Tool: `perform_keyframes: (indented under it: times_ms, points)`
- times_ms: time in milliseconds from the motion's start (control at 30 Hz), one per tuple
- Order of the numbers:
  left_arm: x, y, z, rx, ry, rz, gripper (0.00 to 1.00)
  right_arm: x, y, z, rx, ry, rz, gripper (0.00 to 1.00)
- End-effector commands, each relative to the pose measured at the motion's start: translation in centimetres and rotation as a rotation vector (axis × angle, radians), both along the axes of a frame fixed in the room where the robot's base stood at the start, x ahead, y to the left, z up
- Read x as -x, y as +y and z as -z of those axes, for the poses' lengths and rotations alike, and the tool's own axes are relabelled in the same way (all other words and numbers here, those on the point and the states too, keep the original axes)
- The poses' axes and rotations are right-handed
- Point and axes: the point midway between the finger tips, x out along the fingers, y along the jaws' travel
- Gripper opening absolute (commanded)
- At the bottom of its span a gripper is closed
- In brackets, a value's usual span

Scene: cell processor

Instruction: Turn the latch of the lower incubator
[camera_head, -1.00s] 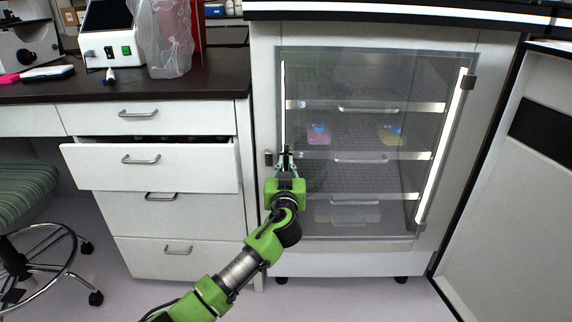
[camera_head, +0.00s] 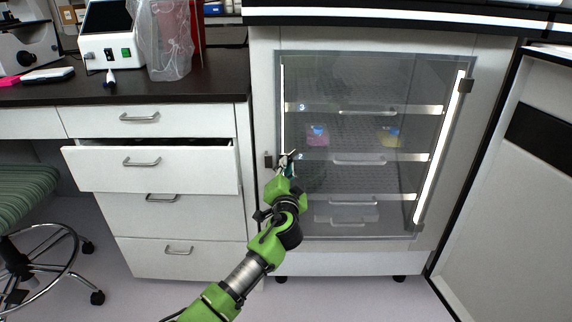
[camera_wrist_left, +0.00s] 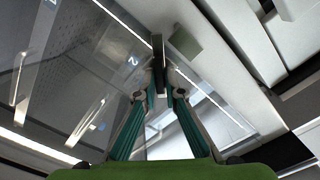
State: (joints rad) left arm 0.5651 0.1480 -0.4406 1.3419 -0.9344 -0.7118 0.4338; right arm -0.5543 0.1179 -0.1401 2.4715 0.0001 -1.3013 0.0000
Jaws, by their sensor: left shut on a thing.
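The lower incubator (camera_head: 350,260) is a white cabinet with a clear, shut door (camera_head: 360,85). Its small dark latch (camera_wrist_left: 158,65) sits at the door's left edge. It shows in the left wrist view as a dark bar between my fingertips. My left gripper (camera_head: 288,158) is at the latch; in the left wrist view its teal fingers (camera_wrist_left: 158,92) close on the bar. The fingers cover most of the latch in the head view, so its exact angle is hard to tell. A grey block (camera_wrist_left: 187,42) on the frame lies beside it. My right gripper is out of view.
To the left, a drawer (camera_head: 150,168) is pulled partly out. A large open white door (camera_head: 510,190) stands at the right. A stool (camera_head: 30,215) is at far left.

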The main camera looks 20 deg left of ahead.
Motion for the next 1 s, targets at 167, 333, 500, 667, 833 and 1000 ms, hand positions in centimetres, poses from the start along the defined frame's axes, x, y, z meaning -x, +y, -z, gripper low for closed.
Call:
perform_keyframes:
  times_ms: [167,333,500,667,833,1000]
  points:
    - [0.0,-0.1,-0.1,-0.163,0.048,0.001,0.0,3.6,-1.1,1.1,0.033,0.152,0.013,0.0]
    - [0.0,-0.1,0.0,-0.318,0.092,0.001,0.0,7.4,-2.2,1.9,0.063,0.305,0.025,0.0]
    - [0.0,-0.2,0.0,-0.465,0.134,0.002,0.0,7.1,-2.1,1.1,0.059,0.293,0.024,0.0]
    - [0.0,-0.2,0.1,-0.583,0.168,0.002,0.0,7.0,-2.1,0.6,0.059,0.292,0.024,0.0]
    - [-0.1,-0.3,0.2,-0.678,0.195,0.002,0.0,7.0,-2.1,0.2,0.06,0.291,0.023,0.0]
    - [-0.1,-0.3,0.3,-0.74,0.213,0.002,0.0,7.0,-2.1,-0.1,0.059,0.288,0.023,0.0]
